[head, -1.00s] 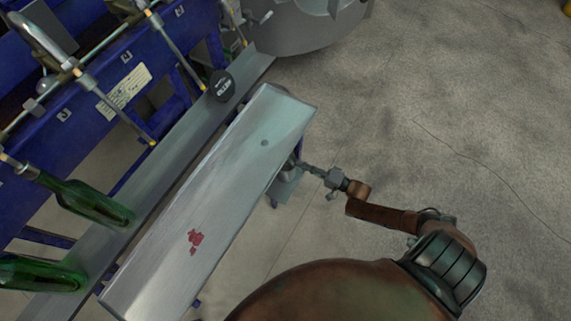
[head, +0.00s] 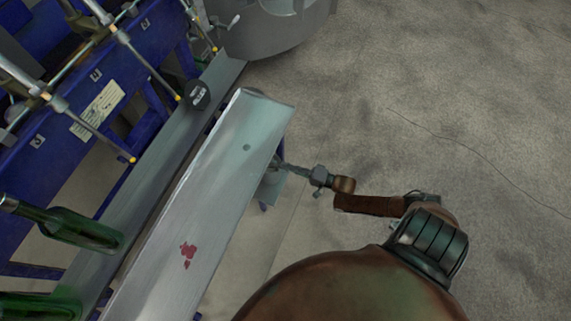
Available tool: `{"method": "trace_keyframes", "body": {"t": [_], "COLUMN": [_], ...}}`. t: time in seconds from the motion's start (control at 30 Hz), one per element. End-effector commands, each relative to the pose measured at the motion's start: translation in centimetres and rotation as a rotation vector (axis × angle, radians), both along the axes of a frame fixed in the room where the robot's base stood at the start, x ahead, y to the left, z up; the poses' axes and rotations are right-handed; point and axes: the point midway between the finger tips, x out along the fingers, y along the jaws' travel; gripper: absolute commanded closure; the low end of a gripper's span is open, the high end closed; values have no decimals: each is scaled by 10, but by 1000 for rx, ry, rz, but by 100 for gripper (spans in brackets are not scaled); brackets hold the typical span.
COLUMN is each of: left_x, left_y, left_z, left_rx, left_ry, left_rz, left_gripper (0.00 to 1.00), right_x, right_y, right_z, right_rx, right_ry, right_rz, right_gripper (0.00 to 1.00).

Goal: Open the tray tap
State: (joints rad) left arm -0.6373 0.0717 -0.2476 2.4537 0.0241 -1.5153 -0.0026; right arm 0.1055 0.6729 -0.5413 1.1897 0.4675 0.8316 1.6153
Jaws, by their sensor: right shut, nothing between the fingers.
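The long metal tray (head: 215,190) runs from the lower left to the upper middle of the head view. It has a small drain hole and a red stain on its surface. My right gripper (head: 282,166) is shut and empty, close against the tray's right edge near the far end. Its fingertips are small and partly hidden at that edge, so I cannot tell whether they touch anything. The tap cannot be made out; a grey piece (head: 271,187) shows below the tray edge beside the gripper. My left gripper is out of view.
Left of the tray stands a blue bottling frame (head: 75,140) with metal filling spouts. Green bottles (head: 85,230) lean at the lower left. A round metal vessel (head: 265,35) stands at the top. The concrete floor on the right is clear.

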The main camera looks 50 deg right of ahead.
Motion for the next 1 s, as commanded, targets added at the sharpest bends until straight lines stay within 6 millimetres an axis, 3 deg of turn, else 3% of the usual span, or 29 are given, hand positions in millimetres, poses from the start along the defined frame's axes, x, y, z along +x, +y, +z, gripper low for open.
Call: {"method": "trace_keyframes", "body": {"t": [0.17, 0.33, 0.4, 0.7, 1.0], "left_x": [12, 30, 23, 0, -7], "left_y": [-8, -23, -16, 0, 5], "left_z": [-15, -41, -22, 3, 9], "left_rx": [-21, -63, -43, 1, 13], "left_ry": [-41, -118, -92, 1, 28], "left_rz": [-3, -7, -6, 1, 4], "left_gripper": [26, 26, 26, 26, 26], "right_x": [2, 5, -15, -68, -87], "right_y": [-15, -42, -47, -68, -76], "right_z": [-2, -4, 2, 3, 2], "right_rx": [-4, -3, 0, -1, 0], "right_ry": [3, 5, 3, 1, 0], "right_rz": [1, 4, 2, 4, 4], "right_gripper": [100, 100, 100, 100, 100]}}
